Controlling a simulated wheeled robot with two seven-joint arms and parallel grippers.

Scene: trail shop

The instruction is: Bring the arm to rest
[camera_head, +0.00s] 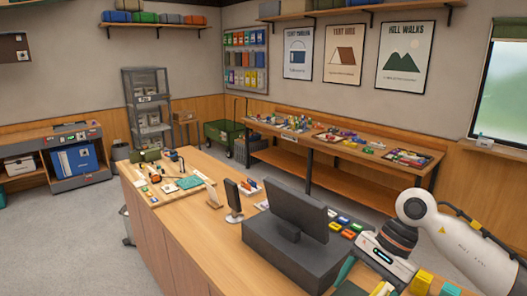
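One arm of mine comes in from the right edge, so it is my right arm; it is white with a dark wrist. Its gripper (384,264) points down over the near right end of the wooden counter (215,240). My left arm and gripper are not in view.
A dark monitor (298,208) on a black till base (285,250) stands just left of the gripper. Coloured packets (345,222) lie behind it. A tray of small tools (170,178) is at the counter's far end. A long goods table (350,150) runs along the back wall.

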